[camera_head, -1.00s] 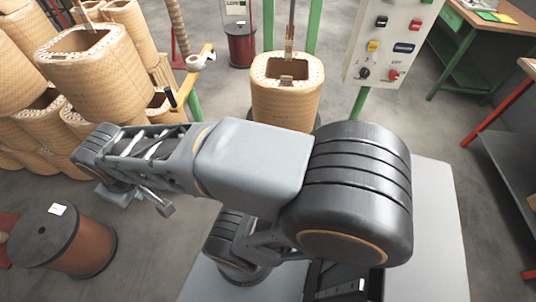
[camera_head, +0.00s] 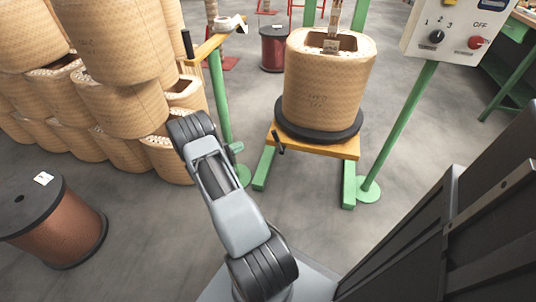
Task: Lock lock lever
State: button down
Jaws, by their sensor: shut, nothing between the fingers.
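A short lever with a black grip (camera_head: 278,141) sticks up at the front edge of the orange platform (camera_head: 330,146), below the coil; it looks like the lock lever. Another black upright handle (camera_head: 187,43) stands on the yellow arm (camera_head: 205,48) at the left, beside the stacked coils. A tan wound coil (camera_head: 325,85) stands upright on a black round plate (camera_head: 318,131) on the platform. My arm reaches up from the bottom middle toward the upper left, its far joint left of the lever. My gripper is not visible, apparently hidden behind the arm.
Green posts (camera_head: 396,133) and legs flank the platform. A white control panel (camera_head: 462,28) hangs at the upper right. Stacked tan coils (camera_head: 110,55) fill the left, with a brown spool (camera_head: 62,225) below. Grey floor (camera_head: 160,230) is clear in front.

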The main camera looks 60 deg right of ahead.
notch_tip(320, 180, down, 8)
jog(key=d+n+t+h+b, duration=0.1)
jog(key=d+t+h+b, duration=0.1)
jog(key=b, duration=0.3)
send_near(279, 140)
jog(key=w+d, duration=0.3)
jog(key=d, duration=0.3)
jog(key=shift+s+d+r+b, duration=0.3)
jog(key=shift+s+r, duration=0.35)
jog(key=shift+r, duration=0.2)
